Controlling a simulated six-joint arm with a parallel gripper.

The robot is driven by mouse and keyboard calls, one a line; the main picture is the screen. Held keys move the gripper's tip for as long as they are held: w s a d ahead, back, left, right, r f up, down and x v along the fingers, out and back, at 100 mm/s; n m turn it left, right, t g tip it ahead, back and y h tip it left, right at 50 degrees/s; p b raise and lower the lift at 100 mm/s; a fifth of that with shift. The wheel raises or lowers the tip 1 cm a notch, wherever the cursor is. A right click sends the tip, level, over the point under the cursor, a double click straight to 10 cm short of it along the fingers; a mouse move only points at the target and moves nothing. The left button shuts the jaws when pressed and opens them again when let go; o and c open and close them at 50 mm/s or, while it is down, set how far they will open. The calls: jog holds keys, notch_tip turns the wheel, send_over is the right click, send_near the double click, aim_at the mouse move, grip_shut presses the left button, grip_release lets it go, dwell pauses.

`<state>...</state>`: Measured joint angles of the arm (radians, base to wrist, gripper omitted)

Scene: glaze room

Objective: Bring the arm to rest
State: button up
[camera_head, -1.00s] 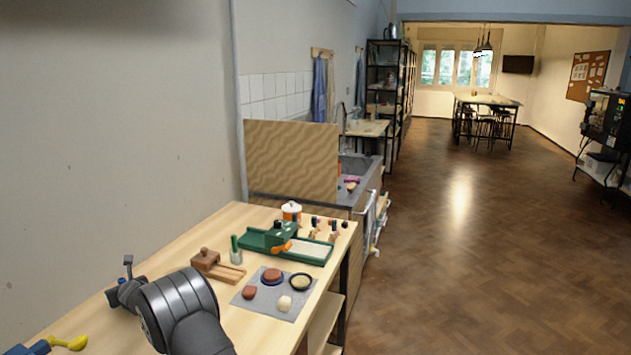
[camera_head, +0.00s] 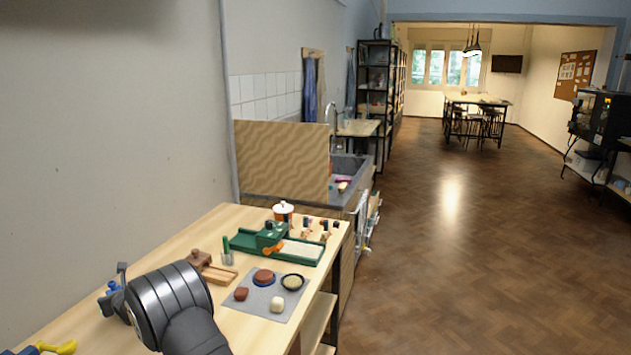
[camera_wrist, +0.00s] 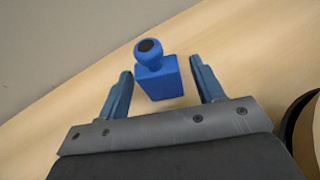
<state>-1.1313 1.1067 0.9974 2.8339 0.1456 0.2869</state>
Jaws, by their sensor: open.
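My gripper (camera_wrist: 161,66) is open in the wrist view, with one blue-grey finger on each side. A bright blue block with a round, dark-topped knob (camera_wrist: 158,78) stands on the pale wooden table between and beyond the fingers. Gaps show between the block and both fingers, so it does not look held.
The table (camera_head: 85,325) also bears a grey mat (camera_head: 256,304) with several small round pieces, a wooden block tool (camera_head: 210,268), a green tray (camera_head: 305,250) and a white-and-orange jar (camera_head: 283,212). A yellow-handled thing (camera_head: 58,347) lies at the near left. The wall runs along the left.

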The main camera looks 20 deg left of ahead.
aim_at(113, 285)
jog(key=v, duration=0.4)
jog(key=shift+d, duration=0.2)
jog(key=x, duration=0.7)
jog(key=shift+a+f, duration=0.2)
jog(key=shift+f, duration=0.05)
notch_tip(113, 285, up, 2)
jog(key=shift+r, duration=1.15)
jog(key=shift+w+d+r, duration=0.5)
jog(key=shift+d+r, duration=0.25)
jog(key=shift+d, duration=0.15)
jog(key=shift+a+f, duration=0.1)
